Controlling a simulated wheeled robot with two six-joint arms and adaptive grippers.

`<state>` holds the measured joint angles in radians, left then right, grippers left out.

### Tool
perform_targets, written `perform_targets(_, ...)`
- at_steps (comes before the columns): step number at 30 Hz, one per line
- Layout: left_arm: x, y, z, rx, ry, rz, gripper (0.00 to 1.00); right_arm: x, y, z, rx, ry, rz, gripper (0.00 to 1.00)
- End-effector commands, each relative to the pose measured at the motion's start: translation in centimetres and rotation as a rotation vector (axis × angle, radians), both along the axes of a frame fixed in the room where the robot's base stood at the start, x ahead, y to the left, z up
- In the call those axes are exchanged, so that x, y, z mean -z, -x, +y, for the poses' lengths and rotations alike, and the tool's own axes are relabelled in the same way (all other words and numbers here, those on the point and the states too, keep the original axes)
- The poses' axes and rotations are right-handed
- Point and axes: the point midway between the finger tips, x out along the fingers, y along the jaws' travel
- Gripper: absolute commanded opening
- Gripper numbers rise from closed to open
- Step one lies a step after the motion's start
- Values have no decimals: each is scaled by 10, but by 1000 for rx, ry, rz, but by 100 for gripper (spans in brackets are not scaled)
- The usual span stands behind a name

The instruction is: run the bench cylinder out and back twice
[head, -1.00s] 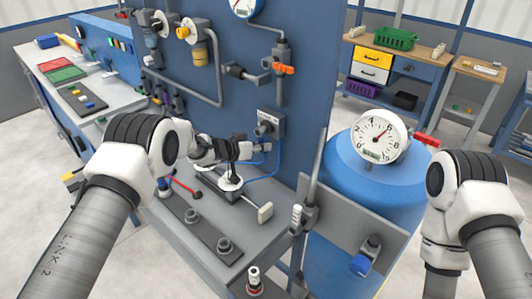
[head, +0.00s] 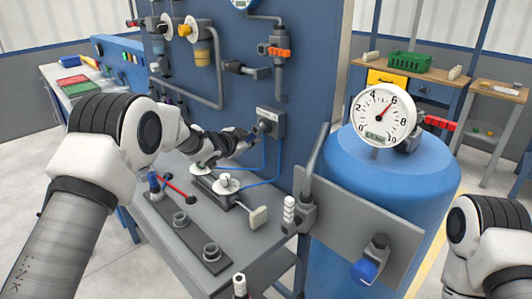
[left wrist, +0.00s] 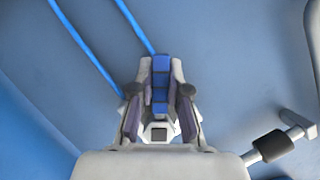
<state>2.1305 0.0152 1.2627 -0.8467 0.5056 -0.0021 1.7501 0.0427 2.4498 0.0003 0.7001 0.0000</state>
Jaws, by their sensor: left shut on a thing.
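The bench cylinder (head: 238,192) lies on the grey bench, with round white gauges or discs on top and a pale block (head: 258,217) at its near right end. Two blue hoses (head: 263,170) run between it and a grey valve box (head: 279,121) on the blue panel. My left gripper (head: 258,132) is at the front of this box, shut on its small control lever, which is mostly hidden in the head view. In the left wrist view my gripper (left wrist: 160,92) has both fingers closed around a narrow blue piece. My right gripper is out of view.
A blue tank (head: 390,180) with a dial gauge (head: 383,115) stands right of the bench. A bent grey pipe (head: 318,150) rises by the bench's right edge.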

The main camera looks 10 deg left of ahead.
Motion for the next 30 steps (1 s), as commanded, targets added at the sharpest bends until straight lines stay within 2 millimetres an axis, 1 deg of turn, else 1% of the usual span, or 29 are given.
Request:
perform_targets(1,1,-1,-4,14,-22,-25,0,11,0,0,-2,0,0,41)
perform_targets(6,-3,-2,-2,16,-66,-56,0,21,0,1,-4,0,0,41)
perform_targets(11,-6,-2,-1,15,-85,-67,0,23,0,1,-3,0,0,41)
perform_targets(22,-7,-2,-1,16,-88,-70,0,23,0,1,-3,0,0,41)
perform_targets(23,-7,-2,-1,16,-88,-70,25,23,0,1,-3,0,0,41)
perform_targets(24,-7,-2,-1,16,-88,-70,39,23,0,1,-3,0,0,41)
perform_targets(25,-7,-2,-1,15,-88,-69,41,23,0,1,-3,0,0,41)
perform_targets(30,-6,-2,-1,15,-88,-68,41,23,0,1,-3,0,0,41)
